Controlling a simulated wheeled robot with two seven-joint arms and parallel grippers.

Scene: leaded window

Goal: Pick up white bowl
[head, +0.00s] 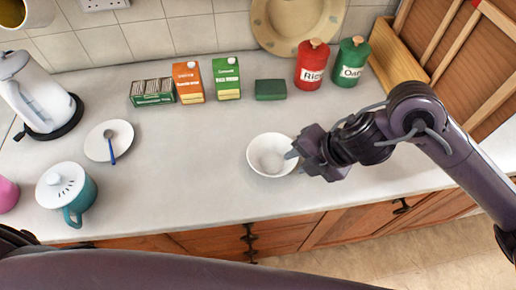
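The white bowl (267,153) stands upright and empty on the pale counter (200,190), near the middle of the head view. My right gripper (295,163) is at the bowl's right rim, its arm coming in from the right. Its two fingers look spread apart, with the tips pointing left at the rim. One fingertip overlaps the rim in the picture; I cannot tell whether it touches. My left gripper is not in view.
A red canister (311,66), green canister (351,63), green sponge (270,89) and cartons (227,78) stand behind the bowl. Counter left of the bowl is clear.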

